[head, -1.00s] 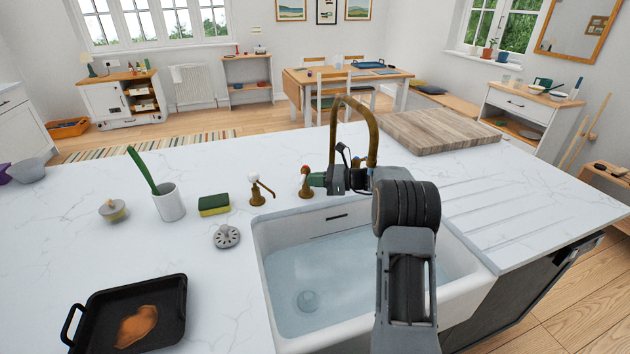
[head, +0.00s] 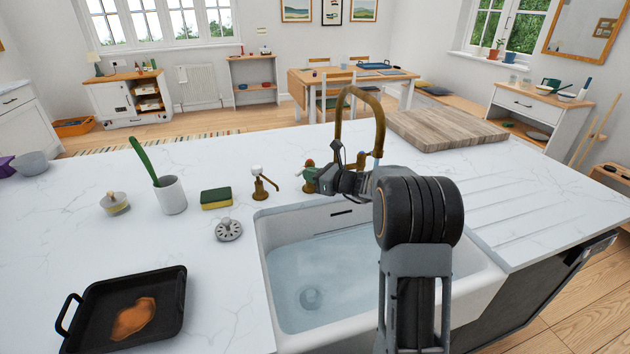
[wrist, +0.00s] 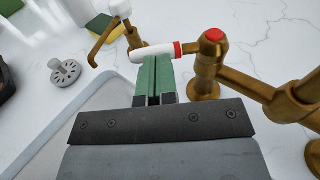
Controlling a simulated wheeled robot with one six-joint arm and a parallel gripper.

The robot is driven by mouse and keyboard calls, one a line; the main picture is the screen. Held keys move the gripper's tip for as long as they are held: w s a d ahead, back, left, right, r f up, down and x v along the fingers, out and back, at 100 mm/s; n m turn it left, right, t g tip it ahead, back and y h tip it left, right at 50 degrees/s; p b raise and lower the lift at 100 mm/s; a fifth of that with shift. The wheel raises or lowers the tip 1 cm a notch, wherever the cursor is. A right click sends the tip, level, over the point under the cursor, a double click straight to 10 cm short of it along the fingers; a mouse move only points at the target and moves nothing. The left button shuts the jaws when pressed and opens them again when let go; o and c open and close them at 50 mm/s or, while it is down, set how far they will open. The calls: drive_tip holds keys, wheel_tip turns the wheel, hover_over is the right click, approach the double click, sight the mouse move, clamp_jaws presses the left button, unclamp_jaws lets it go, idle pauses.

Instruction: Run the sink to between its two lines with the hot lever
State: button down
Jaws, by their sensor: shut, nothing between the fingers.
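The white sink (head: 268,240) holds clear water (head: 345,270) with the drain visible through it. A dark slot shows on its back wall above the water; I cannot make out the two lines. The hot lever (wrist: 150,53) has a white handle with a red band and runs left from a red-topped brass valve (wrist: 210,55); the red top also shows in the head view (head: 310,163). My gripper (wrist: 154,62), with green fingers, is shut and empty, its tips at the lever handle; contact is unclear.
A brass spout with a white knob (head: 258,185) stands left of the hot valve. A sponge (head: 216,198), a strainer (head: 229,229), a white cup with a green brush (head: 170,195) and a black pan (head: 150,300) stand left of the sink. A wooden board (head: 445,130) lies behind right.

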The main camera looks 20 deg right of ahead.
sight(300, 175)
drive_tip(key=m+t+h+b, duration=0.1)
drive_tip(key=b, duration=0.1)
drive_tip(key=a+m+t+h+b, duration=0.1)
drive_tip(key=m+h+b, duration=0.1)
drive_tip(key=w+a+m+t+h+b, duration=0.1)
drive_tip(key=h+b, duration=0.1)
drive_tip(key=shift+a+f+b, duration=0.25)
drive_tip(key=shift+f+b, duration=0.1)
drive_tip(key=shift+b, duration=0.05)
drive_tip(key=shift+w+a+r+b, duration=0.25)
drive_tip(key=shift+w+a+b, duration=0.45)
drive_tip(key=shift+b, duration=0.35)
drive_tip(key=shift+w, duration=0.25)
drive_tip(key=shift+s, duration=0.1)
